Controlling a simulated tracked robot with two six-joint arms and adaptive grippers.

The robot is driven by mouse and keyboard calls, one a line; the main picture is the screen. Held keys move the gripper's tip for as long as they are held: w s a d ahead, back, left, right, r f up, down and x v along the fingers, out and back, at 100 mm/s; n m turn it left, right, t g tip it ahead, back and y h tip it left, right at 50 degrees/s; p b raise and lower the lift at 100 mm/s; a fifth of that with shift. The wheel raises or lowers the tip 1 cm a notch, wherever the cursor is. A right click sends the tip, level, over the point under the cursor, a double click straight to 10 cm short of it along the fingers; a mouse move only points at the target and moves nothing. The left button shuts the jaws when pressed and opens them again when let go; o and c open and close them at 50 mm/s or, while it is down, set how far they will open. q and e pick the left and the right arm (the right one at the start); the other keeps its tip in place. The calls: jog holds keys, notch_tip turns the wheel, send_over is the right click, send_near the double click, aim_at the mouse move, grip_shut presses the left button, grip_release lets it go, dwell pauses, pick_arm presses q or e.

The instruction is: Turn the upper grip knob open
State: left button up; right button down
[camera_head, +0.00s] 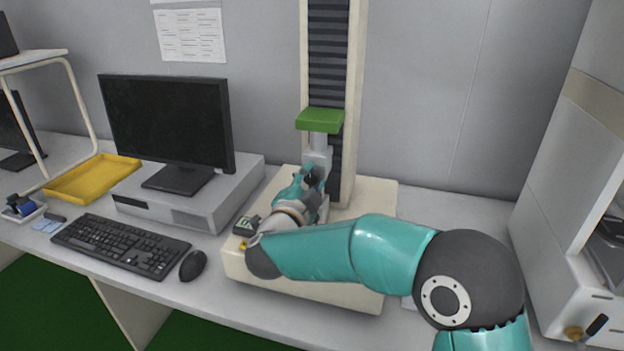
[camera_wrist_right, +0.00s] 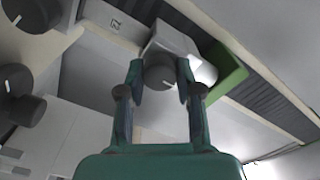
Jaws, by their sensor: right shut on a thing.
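The testing machine has a cream base (camera_head: 350,285) and a tall column (camera_head: 328,60). A grey upper grip (camera_head: 316,158) hangs under a green block (camera_head: 320,121) on the column. In the right wrist view, the dark round upper grip knob (camera_wrist_right: 160,74) sits between the two fingers of my right gripper (camera_wrist_right: 159,72), which is shut on it. In the head view, my right gripper (camera_head: 311,179) is at the front of the upper grip, and the knob is hidden behind it. My left gripper is not in view.
More dark knobs (camera_wrist_right: 22,108) show at the left of the right wrist view. A monitor (camera_head: 168,122), keyboard (camera_head: 120,245), mouse (camera_head: 193,265) and yellow tray (camera_head: 92,178) stand left of the machine. A large cabinet (camera_head: 565,190) stands at the right.

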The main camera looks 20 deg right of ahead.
jog(key=shift+a+f, duration=0.2)
jog(key=shift+f, duration=0.25)
jog(key=c, duration=0.8)
grip_release()
jog(key=shift+o, duration=0.2)
jog(key=shift+r, duration=0.2)
jog(key=shift+d, duration=0.1)
jog(key=shift+r, duration=0.1)
jog(key=v, duration=1.2)
